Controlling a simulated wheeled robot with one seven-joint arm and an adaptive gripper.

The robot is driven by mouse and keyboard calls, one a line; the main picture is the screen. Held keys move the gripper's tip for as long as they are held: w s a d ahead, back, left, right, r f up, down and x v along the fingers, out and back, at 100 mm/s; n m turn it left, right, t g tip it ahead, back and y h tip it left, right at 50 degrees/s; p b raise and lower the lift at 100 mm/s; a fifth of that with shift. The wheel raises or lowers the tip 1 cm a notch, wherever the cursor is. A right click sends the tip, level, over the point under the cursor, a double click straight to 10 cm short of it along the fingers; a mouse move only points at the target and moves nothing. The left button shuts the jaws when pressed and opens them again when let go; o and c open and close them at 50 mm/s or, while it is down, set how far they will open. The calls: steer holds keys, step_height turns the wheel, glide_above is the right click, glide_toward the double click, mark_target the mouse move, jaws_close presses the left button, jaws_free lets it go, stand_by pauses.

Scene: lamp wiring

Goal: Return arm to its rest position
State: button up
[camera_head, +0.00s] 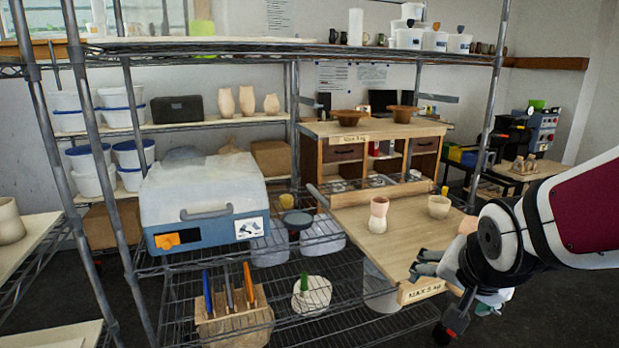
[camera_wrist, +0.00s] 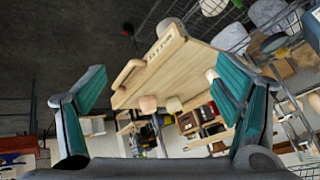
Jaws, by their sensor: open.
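The wooden board also shows beyond the fingers in the wrist view (camera_wrist: 165,78). In the head view the fingers are dark grey and seen from the side, near the board's front corner; whether they touch it cannot be told.
A clay vase (camera_head: 378,214) and a cup (camera_head: 439,206) stand on the board. A wire rack (camera_head: 300,262) holds a blue and white box (camera_head: 205,200) and a tool block (camera_head: 234,322). A metal post (camera_head: 487,110) rises behind my arm. Dark floor lies in front at the right.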

steer(key=s+a+r+n+g+p, duration=0.1)
steer(key=s+a+r+n, duration=0.1)
steer(key=s, duration=0.7)
steer(key=s+a+r+n+g+y+p, duration=0.1)
steer(key=s+r+n, duration=0.4)
steer(key=s, duration=0.5)
steer(key=shift+s+a+n+g, duration=0.2)
steer(key=shift+a+n+g, duration=0.2)
steer(key=shift+g, duration=0.1)
